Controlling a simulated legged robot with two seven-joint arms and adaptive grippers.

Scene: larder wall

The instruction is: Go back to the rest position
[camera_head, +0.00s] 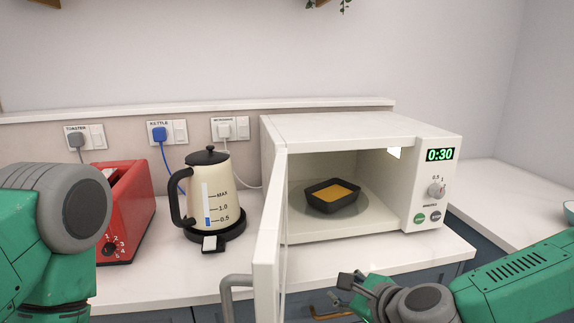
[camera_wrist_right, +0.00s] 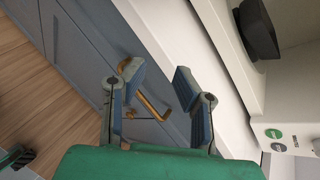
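My right gripper (camera_head: 352,284) is in front of the open microwave (camera_head: 338,127), low, near the counter's front edge. In the right wrist view its two fingers (camera_wrist_right: 157,84) stand apart with nothing between them. My left arm shows at the left edge of the head view, but its gripper is out of view. The microwave's door (camera_head: 269,240) is swung open toward me. A black tray with orange food (camera_head: 333,197) sits on the plate inside. The tray's dark side also shows in the right wrist view (camera_wrist_right: 258,30).
A cream kettle (camera_head: 209,190) on its black base and a red toaster (camera_head: 127,212) stand left of the microwave. The open door, with its grey handle (camera_head: 232,283), juts past the counter edge. Blue cabinet fronts and a brass handle (camera_wrist_right: 150,103) lie below my right gripper.

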